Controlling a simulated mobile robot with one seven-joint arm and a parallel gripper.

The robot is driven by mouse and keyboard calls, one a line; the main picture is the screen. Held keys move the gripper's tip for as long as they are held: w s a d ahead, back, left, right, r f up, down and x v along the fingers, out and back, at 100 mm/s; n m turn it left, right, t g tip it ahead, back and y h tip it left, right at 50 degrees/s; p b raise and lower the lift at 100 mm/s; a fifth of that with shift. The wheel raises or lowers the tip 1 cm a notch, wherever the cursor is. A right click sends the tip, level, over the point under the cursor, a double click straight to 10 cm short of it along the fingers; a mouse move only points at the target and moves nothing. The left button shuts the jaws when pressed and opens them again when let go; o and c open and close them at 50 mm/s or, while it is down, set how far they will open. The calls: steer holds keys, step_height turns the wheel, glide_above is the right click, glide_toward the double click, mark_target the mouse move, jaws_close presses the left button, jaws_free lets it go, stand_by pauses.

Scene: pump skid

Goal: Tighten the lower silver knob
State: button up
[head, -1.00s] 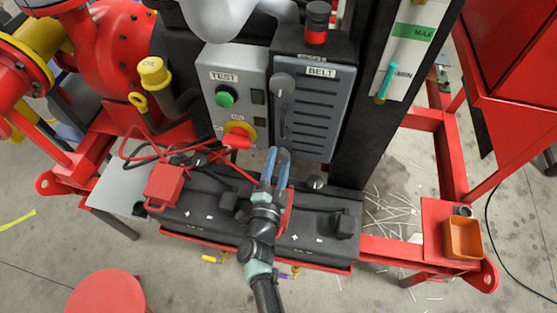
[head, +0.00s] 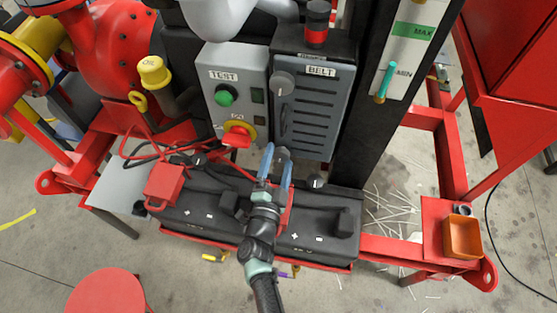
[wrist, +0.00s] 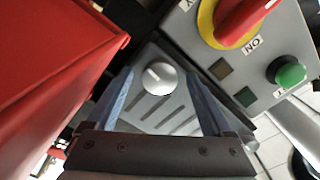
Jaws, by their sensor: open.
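The lower silver knob (wrist: 157,78) is a round, pale knob with a slot line across its face, on the grey slatted BELT cover. In the wrist view it lies between my two blue fingers, with a gap on each side. In the head view the knob (head: 283,153) is small and partly hidden by a fingertip. My gripper (head: 277,163) is open and empty, in front of the cover's lower left. I cannot tell how far the fingertips are from the knob in depth. The upper knob (head: 282,82) is on the same cover (head: 318,112).
The TEST box, left of the cover, has a green button (head: 226,95) and a red-yellow switch (head: 238,133). A red box (head: 165,184) stands on the black ledge below; a large red surface (wrist: 50,60) fills the wrist view's left.

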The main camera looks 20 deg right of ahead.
steer(key=v, duration=1.3)
steer(key=shift+p, duration=0.35)
